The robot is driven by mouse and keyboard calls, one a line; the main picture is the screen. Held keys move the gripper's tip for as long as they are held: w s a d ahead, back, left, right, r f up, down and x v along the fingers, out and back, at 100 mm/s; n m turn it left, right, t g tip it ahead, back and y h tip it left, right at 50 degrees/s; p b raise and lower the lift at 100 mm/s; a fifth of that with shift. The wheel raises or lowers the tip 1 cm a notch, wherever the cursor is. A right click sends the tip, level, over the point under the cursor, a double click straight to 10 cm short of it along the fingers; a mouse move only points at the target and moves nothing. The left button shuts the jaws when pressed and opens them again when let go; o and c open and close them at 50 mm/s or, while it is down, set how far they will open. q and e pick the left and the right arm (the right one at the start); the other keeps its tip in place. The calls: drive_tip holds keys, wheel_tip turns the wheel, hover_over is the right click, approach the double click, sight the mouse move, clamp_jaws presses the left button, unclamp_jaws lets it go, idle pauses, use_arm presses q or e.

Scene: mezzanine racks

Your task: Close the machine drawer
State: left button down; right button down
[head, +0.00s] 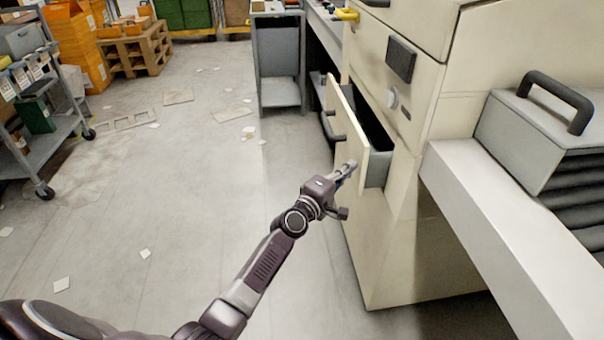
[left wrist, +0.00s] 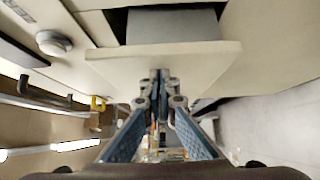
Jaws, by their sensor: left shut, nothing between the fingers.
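The machine drawer (head: 346,124) is a cream-fronted drawer in the side of the cream machine (head: 418,88), and it stands partly open with its dark inside showing. A dark handle (head: 333,126) is on its front. My left gripper (head: 351,166) is shut and empty, at the near lower end of the drawer front. In the left wrist view the shut fingertips (left wrist: 160,76) are against or very close to the drawer front (left wrist: 165,66); I cannot tell whether they touch. The grey drawer box (left wrist: 172,25) shows behind the front. My right gripper is not in view.
A grey bench (head: 500,225) with a handled grey unit (head: 545,125) stands at the right. A grey cart (head: 279,65) stands beyond the drawer. A shelf trolley (head: 40,150) is at the left. The floor between is open, with scattered paper scraps.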

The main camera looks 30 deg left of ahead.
sight(378, 165)
use_arm(q)
drive_tip(key=w+d, duration=0.2)
drive_tip(key=d, duration=0.1)
drive_tip(key=w+d, duration=0.1)
drive_tip(key=d, duration=0.1)
drive_tip(key=shift+w+d, duration=0.15)
drive_tip(key=shift+w, duration=0.05)
drive_tip(key=shift+w+d, duration=0.4)
drive_tip(key=shift+d, duration=0.15)
drive_tip(key=shift+d+r, duration=0.15)
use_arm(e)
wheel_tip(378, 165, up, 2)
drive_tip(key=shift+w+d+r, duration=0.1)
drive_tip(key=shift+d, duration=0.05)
use_arm(q)
drive_tip(key=shift+w+d, duration=0.1)
